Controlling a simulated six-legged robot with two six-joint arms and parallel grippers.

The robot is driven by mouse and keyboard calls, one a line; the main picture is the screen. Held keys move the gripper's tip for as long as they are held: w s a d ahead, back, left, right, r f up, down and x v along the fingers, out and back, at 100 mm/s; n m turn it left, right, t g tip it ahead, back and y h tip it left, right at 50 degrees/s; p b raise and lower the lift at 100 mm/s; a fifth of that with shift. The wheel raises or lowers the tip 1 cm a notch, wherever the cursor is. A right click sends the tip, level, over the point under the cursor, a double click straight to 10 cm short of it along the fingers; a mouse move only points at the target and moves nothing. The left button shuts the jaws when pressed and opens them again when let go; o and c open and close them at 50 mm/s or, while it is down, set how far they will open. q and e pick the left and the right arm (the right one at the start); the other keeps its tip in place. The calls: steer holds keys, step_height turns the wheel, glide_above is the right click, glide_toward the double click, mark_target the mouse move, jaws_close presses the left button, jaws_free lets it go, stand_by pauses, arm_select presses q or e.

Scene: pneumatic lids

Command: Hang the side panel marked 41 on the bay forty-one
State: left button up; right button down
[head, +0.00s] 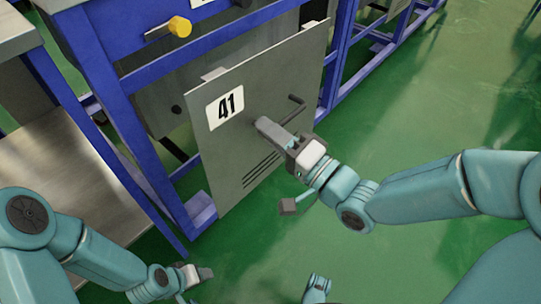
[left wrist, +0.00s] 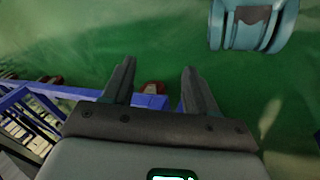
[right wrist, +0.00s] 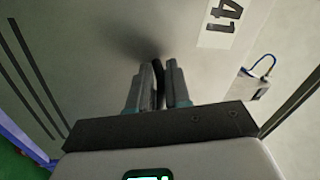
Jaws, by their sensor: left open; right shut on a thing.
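The grey side panel marked 41 (head: 262,85) stands close in front of a blue-framed bay (head: 130,80). It has slots low down, a black bar handle and pale tabs at its top edge. Whether the tabs sit on the frame I cannot tell. My right gripper (head: 265,128) is shut on the panel's handle (head: 293,110). In the right wrist view the right gripper (right wrist: 160,85) pinches a dark bar in front of the panel (right wrist: 95,60). My left gripper (head: 203,274) is low at the front, empty; its fingers (left wrist: 158,85) are apart over the green floor.
A yellow knob (head: 180,27) sticks out from the blue frame above the panel. A grey bench with a lower shelf (head: 65,170) stands at the left. More blue framing (head: 375,50) runs behind at the right. The green floor (head: 430,100) right of the panel is clear.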

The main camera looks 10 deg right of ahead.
steer(key=shift+f, duration=0.25)
arm_select(q)
steer(key=shift+a+f, duration=0.1)
steer(key=shift+f, duration=0.2)
arm_select(e)
steer(key=shift+r, duration=0.1)
steer(key=shift+a, duration=0.1)
